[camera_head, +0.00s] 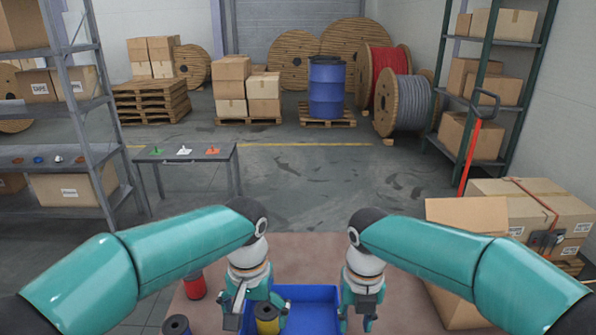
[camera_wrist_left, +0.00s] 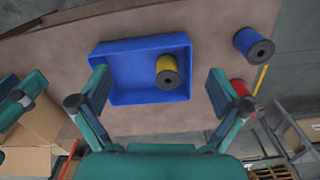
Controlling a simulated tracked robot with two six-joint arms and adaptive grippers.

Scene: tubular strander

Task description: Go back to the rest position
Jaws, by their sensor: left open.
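A blue tray (camera_head: 312,316) lies on the brown table below my arms; it also shows in the left wrist view (camera_wrist_left: 125,68). A yellow spool (camera_wrist_left: 167,76) stands inside the tray, and shows partly in the head view (camera_head: 266,318). My left gripper (camera_head: 250,312) is open and empty above the tray, its fingers spread wide in the left wrist view (camera_wrist_left: 158,82).
A blue spool (camera_wrist_left: 250,44) and a red spool (camera_head: 195,287) stand on the table left of the tray. An open carton (camera_head: 465,215) is at the right. A small table (camera_head: 190,154) and shelving (camera_head: 85,105) stand further left.

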